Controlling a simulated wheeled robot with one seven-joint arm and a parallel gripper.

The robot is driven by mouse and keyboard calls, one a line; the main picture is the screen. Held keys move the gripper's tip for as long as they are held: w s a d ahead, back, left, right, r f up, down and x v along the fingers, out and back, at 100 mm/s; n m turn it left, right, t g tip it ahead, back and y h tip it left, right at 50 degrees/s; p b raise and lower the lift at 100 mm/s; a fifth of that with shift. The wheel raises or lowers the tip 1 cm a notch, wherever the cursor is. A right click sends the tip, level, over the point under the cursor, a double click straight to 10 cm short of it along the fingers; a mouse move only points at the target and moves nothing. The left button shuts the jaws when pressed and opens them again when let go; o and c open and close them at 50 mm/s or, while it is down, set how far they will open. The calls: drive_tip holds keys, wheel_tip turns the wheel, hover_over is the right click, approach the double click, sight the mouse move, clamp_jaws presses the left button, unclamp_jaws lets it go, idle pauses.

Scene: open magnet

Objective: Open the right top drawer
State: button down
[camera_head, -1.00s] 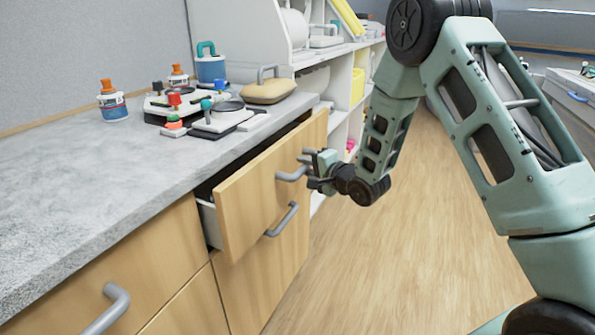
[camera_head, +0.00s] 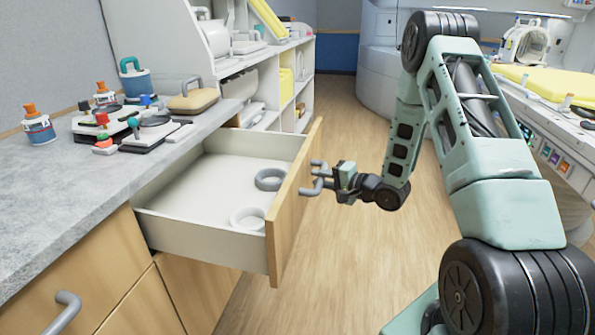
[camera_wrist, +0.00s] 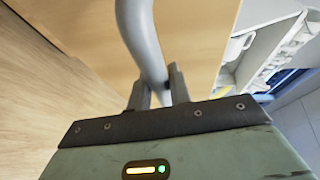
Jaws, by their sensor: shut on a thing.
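The right top drawer (camera_head: 165,222) stands pulled well out from under the grey counter, its white inside showing. Its wooden front (camera_head: 288,212) carries a grey curved handle (camera_head: 316,186). My gripper (camera_head: 328,177) is at this handle, on the outer side of the front. In the wrist view my gripper (camera_wrist: 158,88) has its two fingers on either side of the grey handle (camera_wrist: 143,38), shut on it. A grey ring (camera_head: 269,179) and a white ring (camera_head: 247,217) lie in the drawer.
The grey counter (camera_head: 60,190) holds bottles, a device with knobs and a tan case (camera_head: 194,99). Another drawer handle (camera_head: 64,312) is at the lower left. White shelves (camera_head: 285,85) stand behind. Wooden floor (camera_head: 345,265) is free to the right of the drawer.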

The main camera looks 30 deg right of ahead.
drive_tip(key=shift+s+d+p, duration=0.45)
drive_tip(key=shift+s+d, duration=1.15)
drive_tip(key=shift+s, duration=0.25)
drive_tip(key=c, duration=1.3)
unclamp_jaws()
drive_tip(key=shift+d, duration=0.1)
drive_tip(key=v, duration=1.7)
drive_tip(key=shift+p, duration=0.3)
drive_tip(key=shift+s+d+r, duration=0.1)
